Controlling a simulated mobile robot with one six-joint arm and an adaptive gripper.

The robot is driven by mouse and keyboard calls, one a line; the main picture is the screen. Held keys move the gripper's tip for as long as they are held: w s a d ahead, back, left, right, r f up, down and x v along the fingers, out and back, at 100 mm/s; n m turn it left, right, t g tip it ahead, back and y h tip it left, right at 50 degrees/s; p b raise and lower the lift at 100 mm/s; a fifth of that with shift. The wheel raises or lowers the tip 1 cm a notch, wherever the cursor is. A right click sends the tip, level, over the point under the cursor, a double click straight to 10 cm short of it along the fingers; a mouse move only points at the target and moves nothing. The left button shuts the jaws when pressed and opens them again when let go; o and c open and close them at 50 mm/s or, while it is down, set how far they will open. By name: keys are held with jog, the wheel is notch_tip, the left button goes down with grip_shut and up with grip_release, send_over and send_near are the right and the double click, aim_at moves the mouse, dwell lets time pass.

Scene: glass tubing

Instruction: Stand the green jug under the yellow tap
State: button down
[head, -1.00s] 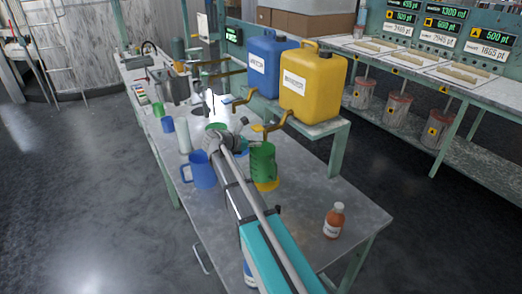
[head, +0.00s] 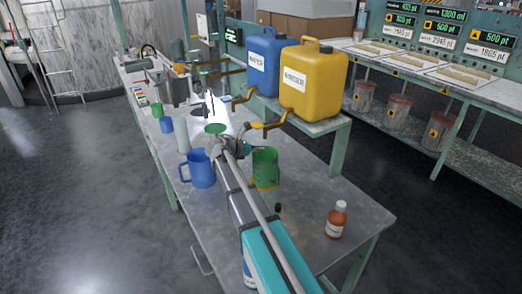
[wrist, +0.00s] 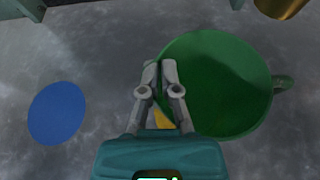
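The green jug (head: 265,168) is upright at the yellow disc (head: 264,188) on the bench, below the yellow tap (head: 270,126) of the yellow canister (head: 312,80). It covers most of the disc. In the wrist view the jug (wrist: 225,85) shows from above, its handle to the right. My gripper (wrist: 160,65) is at the jug's left rim, with its fingertips close together on the wall. A bit of yellow (wrist: 186,119) shows beside the jug. In the head view my gripper (head: 238,146) partly hides the jug's left side. Whether its base touches the bench is unclear.
A blue jug (head: 198,169) stands left of my arm. A brown bottle (head: 336,220) stands at the front right. A blue canister (head: 269,62) is beside the yellow one. A blue disc (wrist: 57,112) lies left of my gripper. The right front bench is mostly clear.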

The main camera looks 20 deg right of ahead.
jog(key=c, duration=0.8)
grip_release()
jog(key=shift+r, duration=0.1)
jog(key=shift+a+r, duration=0.15)
jog(key=shift+a, duration=0.15)
jog(key=p+v, duration=0.4)
jog(key=v, duration=0.7)
jog(key=shift+p, duration=0.3)
jog(key=shift+a, duration=0.15)
jog(key=shift+s, duration=0.1)
